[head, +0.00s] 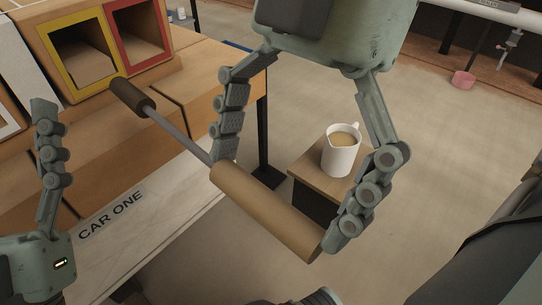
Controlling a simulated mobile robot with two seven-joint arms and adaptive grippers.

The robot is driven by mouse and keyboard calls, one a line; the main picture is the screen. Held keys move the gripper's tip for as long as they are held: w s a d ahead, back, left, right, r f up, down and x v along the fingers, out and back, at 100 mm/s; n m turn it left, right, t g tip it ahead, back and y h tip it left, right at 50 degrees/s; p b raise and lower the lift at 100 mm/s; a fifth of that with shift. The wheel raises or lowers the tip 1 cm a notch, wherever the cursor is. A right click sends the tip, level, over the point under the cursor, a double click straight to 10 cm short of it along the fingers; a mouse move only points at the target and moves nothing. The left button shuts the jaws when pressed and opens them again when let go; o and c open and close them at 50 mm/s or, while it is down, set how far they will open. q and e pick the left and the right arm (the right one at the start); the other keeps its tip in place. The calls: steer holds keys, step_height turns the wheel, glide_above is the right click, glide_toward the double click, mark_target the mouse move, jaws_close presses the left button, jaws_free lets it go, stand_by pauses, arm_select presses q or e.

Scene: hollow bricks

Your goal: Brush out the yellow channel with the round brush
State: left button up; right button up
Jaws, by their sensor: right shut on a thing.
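The yellow-rimmed channel (47,46) is a square opening in a tan hollow brick at the upper left. Pale material lies along its floor. The round brush has a dark brown head (132,97), a thin grey rod and a tan cylindrical handle (265,207). My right gripper (281,198) is shut on the handle, with a finger at either end. The brush slants up to the left. Its head shows below and right of the yellow opening, outside it. My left gripper (48,165) is at the left edge; only one finger shows clearly, so its opening cannot be told.
A red-rimmed channel (114,22) adjoins the yellow one. A white mug (341,152) with a tan drink stands on a small wooden stand right of the brush. Floor is open at the right.

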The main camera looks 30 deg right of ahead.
mark_target(227, 160)
steer(key=shift+w+a+r+p, duration=0.15)
steer(key=shift+w+p, duration=0.25)
steer(key=shift+p, duration=0.1)
steer(key=shift+w+a+p, duration=0.2)
steer(key=shift+w+p, duration=0.4)
steer(key=shift+w+a, duration=0.1)
steer(key=shift+w, duration=0.15)
steer(key=shift+w+a, duration=0.2)
steer(key=shift+w, duration=0.4)
steer(key=shift+w+a, duration=0.2)
steer(key=shift+w, duration=0.4)
arm_select(q)
steer(key=shift+w+d+f+g+y, duration=0.1)
steer(key=shift+w+d+f+g, duration=0.25)
steer(key=shift+f+g, duration=0.5)
steer(key=shift+w+d+f+g+y, duration=0.1)
steer(key=shift+w+d+f+g, duration=0.1)
steer(key=shift+w+f+g, duration=0.45)
steer(key=shift+w+d+f+g+y, duration=0.1)
steer(key=shift+w+d+f+g, duration=0.15)
steer(key=shift+f+g, duration=0.75)
arm_select(e)
steer(key=shift+w+a, duration=0.35)
steer(key=shift+w, duration=0.5)
arm_select(q)
steer(key=shift+f, duration=0.1)
arm_select(e)
steer(key=o, duration=0.6)
steer(key=c, duration=0.5)
